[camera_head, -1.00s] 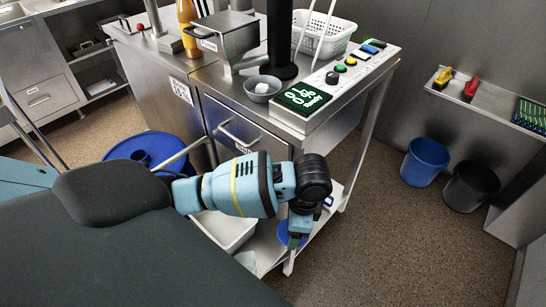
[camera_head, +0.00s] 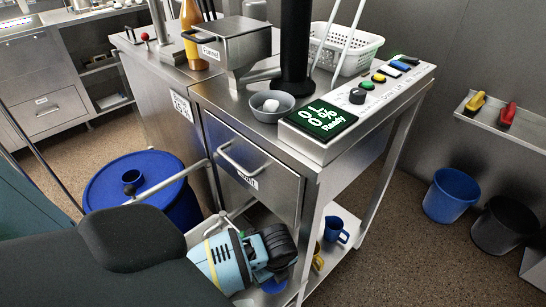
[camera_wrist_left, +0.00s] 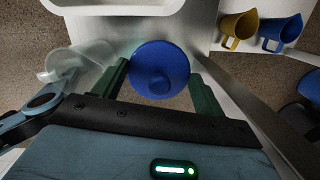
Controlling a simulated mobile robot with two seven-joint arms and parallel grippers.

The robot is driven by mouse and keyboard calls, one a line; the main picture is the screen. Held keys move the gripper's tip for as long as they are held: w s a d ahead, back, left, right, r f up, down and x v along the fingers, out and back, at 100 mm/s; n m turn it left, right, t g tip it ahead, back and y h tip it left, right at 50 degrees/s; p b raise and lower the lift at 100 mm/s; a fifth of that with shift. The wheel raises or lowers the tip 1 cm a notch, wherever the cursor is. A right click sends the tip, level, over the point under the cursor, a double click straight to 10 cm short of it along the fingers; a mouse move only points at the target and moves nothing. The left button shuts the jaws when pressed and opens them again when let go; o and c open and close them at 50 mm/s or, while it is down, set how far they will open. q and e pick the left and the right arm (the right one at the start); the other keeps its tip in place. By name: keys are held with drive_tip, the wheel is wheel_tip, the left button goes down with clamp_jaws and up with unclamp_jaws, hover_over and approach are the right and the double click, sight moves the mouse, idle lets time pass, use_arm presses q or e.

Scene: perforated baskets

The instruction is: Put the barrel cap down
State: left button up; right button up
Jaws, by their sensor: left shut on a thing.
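The barrel cap (camera_wrist_left: 160,68) is a round blue disc with a raised middle. In the left wrist view it sits between the two dark green fingers of my left gripper (camera_wrist_left: 162,88), which is shut on it. In the head view my left arm reaches low beside the cart, and the blue cap (camera_head: 273,286) shows only in part below the wrist. The fingers are mostly hidden there. The cap is over or at the cart's lower shelf (camera_head: 345,252); I cannot tell whether it touches. My right gripper is not in view.
A large blue barrel (camera_head: 112,192) stands left of the cart. A blue mug (camera_head: 334,229) and a yellow mug (camera_head: 318,260) are on the lower shelf. A clear jug (camera_wrist_left: 75,62) and a white tray (camera_wrist_left: 112,6) are near the cap. The cart's drawer (camera_head: 255,170) hangs above.

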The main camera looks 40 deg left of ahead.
sight(273, 280)
use_arm(q)
wheel_tip(273, 280, down, 6)
drive_tip(key=shift+s+r+b, duration=0.1)
drive_tip(key=shift+r+b, duration=0.15)
drive_tip(key=shift+b, duration=0.6)
drive_tip(key=shift+f, duration=0.55)
wheel_tip(273, 280, down, 3)
drive_tip(key=shift+f+b, duration=0.1)
drive_tip(key=shift+b, duration=0.55)
drive_tip(key=shift+f, duration=0.2)
drive_tip(key=o, duration=1)
drive_tip(key=shift+c, duration=0.2)
